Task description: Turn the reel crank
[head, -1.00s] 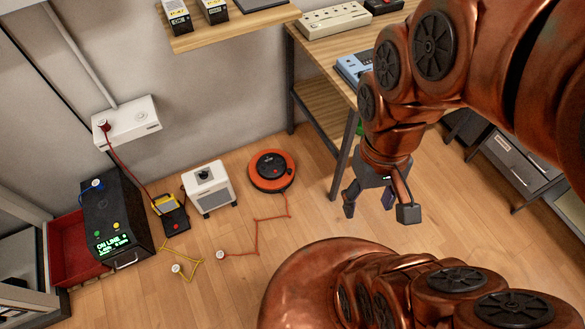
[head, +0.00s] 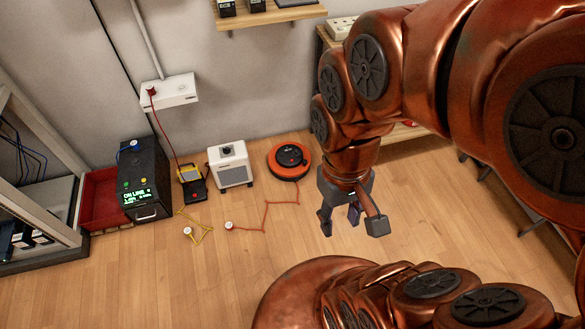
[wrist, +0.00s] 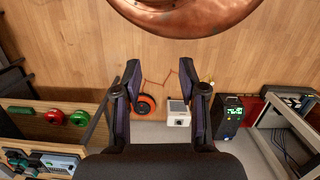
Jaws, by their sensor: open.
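The orange cable reel (head: 289,160) with a black hub lies on the wood floor near the wall, right of the white heater-like box. Its crank is too small to make out surely; a dark knob shows on the hub. An orange cable (head: 266,222) runs from it across the floor to a plug end. In the wrist view the reel (wrist: 146,105) shows between the open fingers, near the left one, well beyond them. My gripper (head: 340,222) hangs open and empty above the floor, to the right of the reel and apart from it.
The white box (head: 231,166), a yellow-black device (head: 191,184), a black power unit (head: 143,182) and a red bin (head: 99,200) line the wall. A yellow cable (head: 194,227) lies in front. A shelf (head: 266,15) hangs above. The front floor is clear.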

